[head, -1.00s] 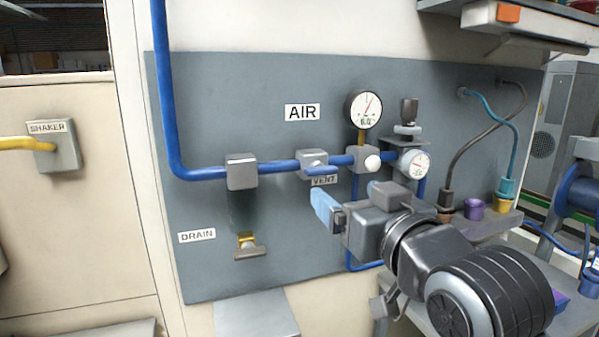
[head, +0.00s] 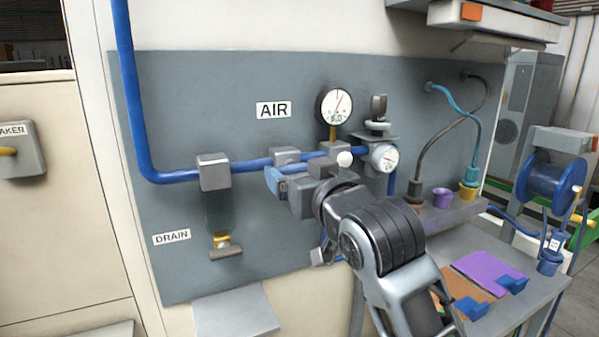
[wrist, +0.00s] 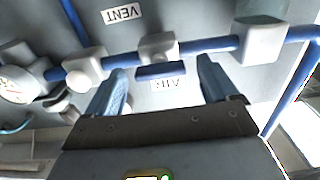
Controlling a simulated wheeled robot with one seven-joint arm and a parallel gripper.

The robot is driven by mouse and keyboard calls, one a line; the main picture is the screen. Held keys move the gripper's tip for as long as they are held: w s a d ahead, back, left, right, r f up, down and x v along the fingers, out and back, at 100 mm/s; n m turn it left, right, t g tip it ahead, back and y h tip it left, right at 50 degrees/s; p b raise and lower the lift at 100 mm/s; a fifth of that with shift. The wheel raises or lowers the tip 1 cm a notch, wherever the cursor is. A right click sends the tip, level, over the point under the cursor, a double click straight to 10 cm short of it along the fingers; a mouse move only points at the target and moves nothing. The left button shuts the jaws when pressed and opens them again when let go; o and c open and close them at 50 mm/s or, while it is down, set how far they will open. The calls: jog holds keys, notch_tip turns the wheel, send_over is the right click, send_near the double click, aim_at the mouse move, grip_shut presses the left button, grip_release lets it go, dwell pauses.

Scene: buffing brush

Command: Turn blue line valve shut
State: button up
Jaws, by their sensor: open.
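The blue line (head: 245,166) runs down the left of the grey panel, then right through several grey blocks. The valve block (head: 287,155) is partly hidden behind my gripper (head: 274,180) in the head view. The wrist view shows the valve block (wrist: 158,45) with its flat blue handle (wrist: 160,71) lying along the pipe. My gripper (wrist: 160,67) is open and empty, one light-blue finger on each side of the handle, with a gap to each. Whether the fingertips reach the handle's depth I cannot tell.
A round gauge (head: 335,107) and a regulator with a smaller gauge (head: 383,157) sit right of the valve. A white knob (head: 344,159) is close to my wrist. The drain tap (head: 222,246) hangs lower left. A shelf (head: 450,215) with cups juts out right.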

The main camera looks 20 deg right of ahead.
jog(key=shift+c, duration=0.4)
jog(key=c, duration=1)
jog(key=m+p, duration=0.1)
jog(key=m, duration=0.2)
jog(key=shift+m, duration=0.3)
jog(key=m, duration=0.5)
jog(key=shift+p, duration=0.35)
jog(key=m, duration=0.5)
jog(key=shift+m, duration=2.2)
